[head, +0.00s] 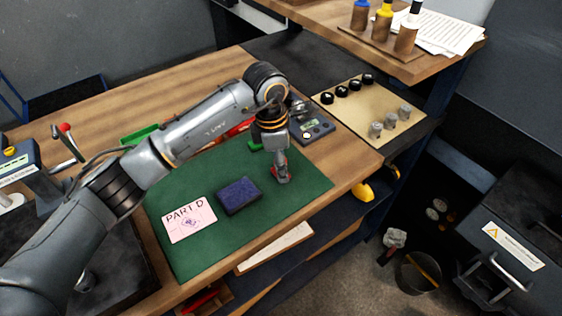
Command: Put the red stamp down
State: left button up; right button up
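My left gripper (281,168) points down over the right part of the green mat (293,203). Its fingers look closed around a small thing with red parts, which I take to be the red stamp (284,177). The fingers hide most of it. Its lower end is at or just above the mat; I cannot tell if it touches. A dark blue ink pad (239,196) lies on the mat to the left of the gripper. A pink card marked PART D (189,220) with a small purple print lies farther left. My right gripper is not in view.
Behind my arm are a green thing (140,133), a red thing (240,128) and a dark device with a display (313,128). A tan board (392,99) with black and grey knobs stands to the right. The mat's front right is clear.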

pick_arm(q)
jog(key=r+b, duration=0.1)
jog(key=r, duration=0.2)
jog(key=a+r+b, duration=0.1)
jog(key=r, duration=0.3)
jog(key=r+b, duration=0.1)
jog(key=r, duration=0.2)
jog(key=shift+a+r, duration=0.2)
jog(key=shift+r, duration=0.2)
jog(key=shift+s+r, duration=0.1)
jog(key=shift+r, duration=0.5)
